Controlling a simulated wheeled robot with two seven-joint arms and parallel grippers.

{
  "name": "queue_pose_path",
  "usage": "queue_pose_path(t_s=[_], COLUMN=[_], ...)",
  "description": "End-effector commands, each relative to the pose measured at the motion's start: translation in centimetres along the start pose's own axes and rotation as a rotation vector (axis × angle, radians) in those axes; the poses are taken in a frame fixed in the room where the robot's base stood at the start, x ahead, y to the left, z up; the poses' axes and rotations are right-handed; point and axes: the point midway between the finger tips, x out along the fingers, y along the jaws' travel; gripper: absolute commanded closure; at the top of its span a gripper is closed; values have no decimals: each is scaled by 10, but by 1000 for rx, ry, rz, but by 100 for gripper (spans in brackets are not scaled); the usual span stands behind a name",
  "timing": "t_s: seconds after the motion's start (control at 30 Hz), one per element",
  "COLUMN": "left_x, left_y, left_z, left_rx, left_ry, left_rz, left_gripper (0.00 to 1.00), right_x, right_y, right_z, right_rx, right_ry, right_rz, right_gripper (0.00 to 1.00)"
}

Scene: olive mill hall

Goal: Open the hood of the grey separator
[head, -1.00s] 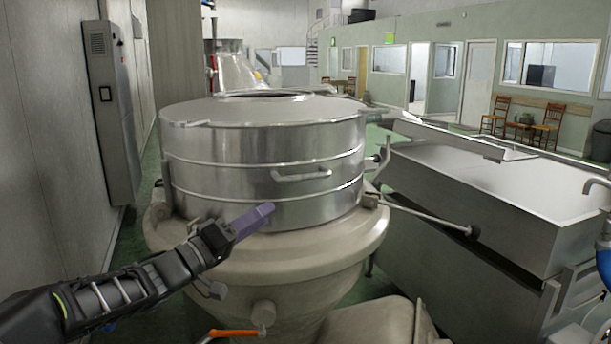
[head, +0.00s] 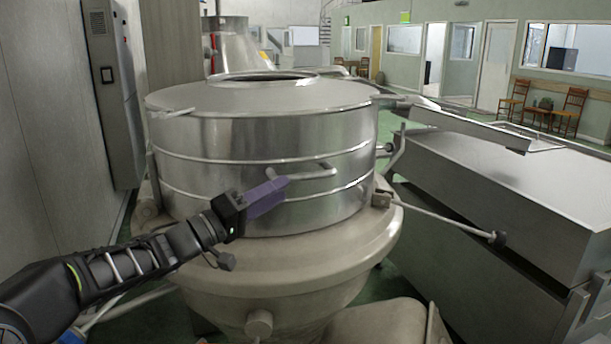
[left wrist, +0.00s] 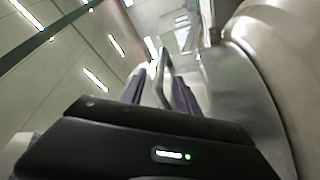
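The grey separator's hood is a wide round metal drum (head: 215,138) with two raised bands and a flat lid. It sits level on the beige bowl-shaped base (head: 300,259). A bar handle (head: 318,172) sticks out from the front of the hood. My left gripper (head: 280,184) has purple fingers and is at the handle's left end. In the left wrist view the fingers (left wrist: 160,92) are apart, and the handle (left wrist: 161,72) shows in the gap between them. Whether they touch it, I cannot tell. My right gripper is not in view.
A metal tank with a lid (head: 500,175) stands close on the right. A rod with a dark knob (head: 498,238) juts out between it and the separator. A wall with a tall grey cabinet (head: 112,90) limits the left side. Chairs (head: 570,108) stand far back.

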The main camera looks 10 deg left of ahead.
Motion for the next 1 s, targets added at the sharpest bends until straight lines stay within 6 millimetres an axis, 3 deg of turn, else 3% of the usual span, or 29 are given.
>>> queue_pose_path(t_s=[0.23,0.6,1.0], left_x=[16,70,78], left_y=[0,1,0], left_z=[0,0,0], left_rx=[-2,-1,0], left_ry=[-1,-1,0], left_rz=[0,0,0], left_gripper=[62,62,63], right_x=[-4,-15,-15], right_y=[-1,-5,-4], right_z=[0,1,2], right_rx=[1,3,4], right_ry=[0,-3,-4], right_rz=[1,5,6], right_gripper=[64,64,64])
